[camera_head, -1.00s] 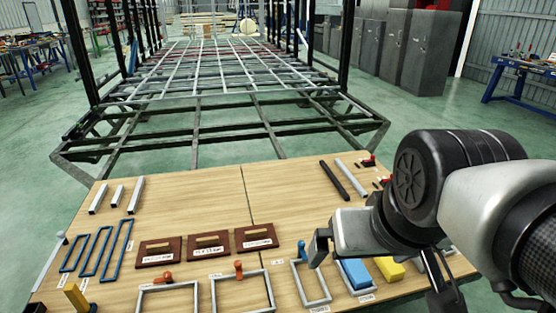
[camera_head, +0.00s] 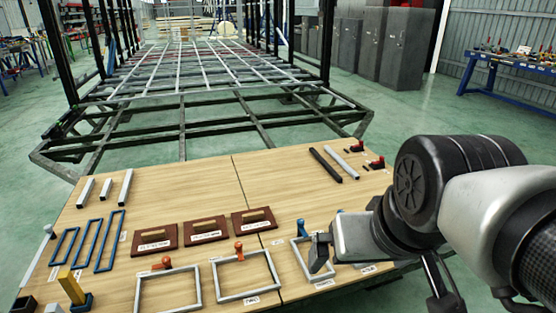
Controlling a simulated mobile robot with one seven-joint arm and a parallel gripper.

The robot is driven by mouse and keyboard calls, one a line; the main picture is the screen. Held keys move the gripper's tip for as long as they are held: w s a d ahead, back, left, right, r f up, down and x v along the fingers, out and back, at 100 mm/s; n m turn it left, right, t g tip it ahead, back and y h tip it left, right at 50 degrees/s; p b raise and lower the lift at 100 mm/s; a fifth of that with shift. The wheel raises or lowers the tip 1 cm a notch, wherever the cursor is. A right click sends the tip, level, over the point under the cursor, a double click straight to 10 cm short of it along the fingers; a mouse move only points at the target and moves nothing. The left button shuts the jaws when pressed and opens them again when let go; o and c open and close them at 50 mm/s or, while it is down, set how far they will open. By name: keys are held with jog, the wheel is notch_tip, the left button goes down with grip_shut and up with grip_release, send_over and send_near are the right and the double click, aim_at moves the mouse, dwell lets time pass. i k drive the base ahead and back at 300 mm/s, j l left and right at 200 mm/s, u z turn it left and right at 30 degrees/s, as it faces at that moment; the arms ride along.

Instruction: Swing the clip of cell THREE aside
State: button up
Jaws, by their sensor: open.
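A row of grey rectangular frames lies along the table's near edge, each with a small white label too small to read surely. Two frames carry orange clips: the left clip (camera_head: 163,263) and the middle clip (camera_head: 239,251). The third frame from the left (camera_head: 300,262) has a blue clip (camera_head: 301,228) at its top edge. By its place in the row it may be cell THREE. My gripper (camera_head: 319,252) is open and empty. It overlaps this frame's right side in the picture, to the right of and below the blue clip. Its height above the table is unclear.
Three brown handled plates (camera_head: 206,230) lie behind the frames. Blue frames (camera_head: 88,243) and a yellow block (camera_head: 71,287) are at left. Dark and grey bars (camera_head: 325,163) lie at the back right. The trailer chassis (camera_head: 190,125) stands behind the table (camera_head: 180,185). My arm hides the table's right side.

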aim_at(300, 221)
jog(key=k, duration=0.45)
jog(key=i+l+u, duration=0.5)
jog(key=i+l, duration=0.7)
jog(key=i, duration=0.15)
